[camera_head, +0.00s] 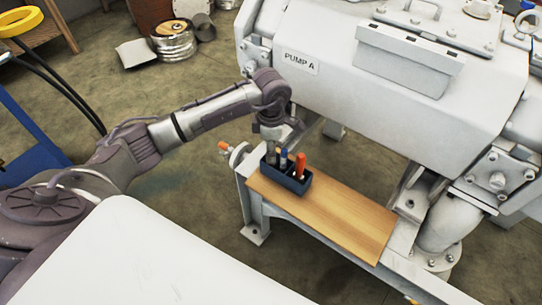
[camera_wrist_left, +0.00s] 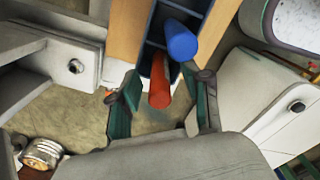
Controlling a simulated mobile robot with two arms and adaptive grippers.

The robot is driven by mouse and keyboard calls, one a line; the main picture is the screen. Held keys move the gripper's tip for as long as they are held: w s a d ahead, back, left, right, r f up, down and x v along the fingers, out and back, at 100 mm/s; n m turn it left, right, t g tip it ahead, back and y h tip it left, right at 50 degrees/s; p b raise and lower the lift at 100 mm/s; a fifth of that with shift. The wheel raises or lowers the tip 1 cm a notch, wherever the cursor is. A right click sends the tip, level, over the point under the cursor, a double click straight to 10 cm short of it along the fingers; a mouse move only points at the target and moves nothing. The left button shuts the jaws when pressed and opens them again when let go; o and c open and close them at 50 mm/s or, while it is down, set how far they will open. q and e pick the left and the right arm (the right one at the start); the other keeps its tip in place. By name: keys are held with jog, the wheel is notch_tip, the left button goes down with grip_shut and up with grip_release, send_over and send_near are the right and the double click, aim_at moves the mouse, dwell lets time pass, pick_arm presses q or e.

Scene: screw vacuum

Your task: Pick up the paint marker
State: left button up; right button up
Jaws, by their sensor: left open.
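A dark blue caddy (camera_head: 288,181) sits at the left end of a wooden board, and it also shows in the left wrist view (camera_wrist_left: 153,29). An orange-red item (camera_head: 300,164) stands in it; its rounded end (camera_wrist_left: 159,94) shows between my fingers in the wrist view. A slimmer blue-topped item (camera_head: 284,153) stands beside it, its blue end (camera_wrist_left: 182,42) nearer the caddy's middle in the wrist view. I cannot tell for sure which is the paint marker. My left gripper (camera_wrist_left: 166,95) is open at the caddy, its fingers apart and holding nothing. My right gripper is not in view.
The wooden board (camera_head: 335,212) is otherwise bare and lies on a pale metal frame. The large white machine marked PUMP A (camera_head: 390,80) stands close behind it. A small orange-tipped fitting (camera_head: 224,147) sticks out left of the caddy. Metal tins (camera_head: 174,42) stand on the floor.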

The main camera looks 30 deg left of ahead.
pick_arm(q)
jog(key=shift+f, duration=0.4)
grip_shut()
jog(key=shift+r, duration=0.1)
